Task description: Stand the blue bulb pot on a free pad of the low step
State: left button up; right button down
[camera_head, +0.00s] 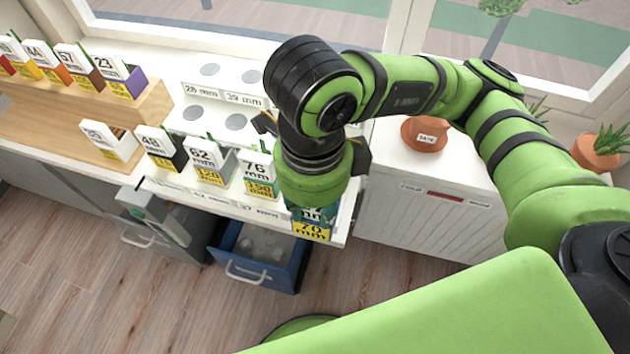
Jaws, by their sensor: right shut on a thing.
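My right gripper (312,185) reaches down at the right end of the white stepped stand (345,215), its fingers mostly hidden by my own wrist. It is shut on a pot with a blue-teal and yellow card (313,222), taken as the blue bulb pot; only its lower front shows. I cannot tell whether the pot touches the step. Bare grey pads (235,122) show on the steps behind. My left gripper is not in view.
A blue drawer (262,255) and a grey drawer (165,228) stand open below. A terracotta pot (425,135) sits on the white cabinet (400,185) at right.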

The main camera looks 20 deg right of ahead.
jog(key=shift+w+d+f+p, duration=0.55)
jog(key=shift+w+f, duration=1)
jog(key=shift+f, duration=0.15)
jog(key=shift+w+d+f+p, duration=0.6)
jog(key=shift+w+f, duration=1)
jog(key=shift+f, duration=0.15)
jog(key=shift+w+d+f+p, duration=0.5)
jog(key=shift+w+d+f, duration=0.05)
jog(key=shift+w+f, duration=1.1)
jog(key=c, duration=0.9)
grip_release()
jog(key=shift+s, duration=0.15)
jog(key=shift+r, duration=0.1)
notch_tip(320, 180, up, 12)
jog(key=b, duration=0.3)
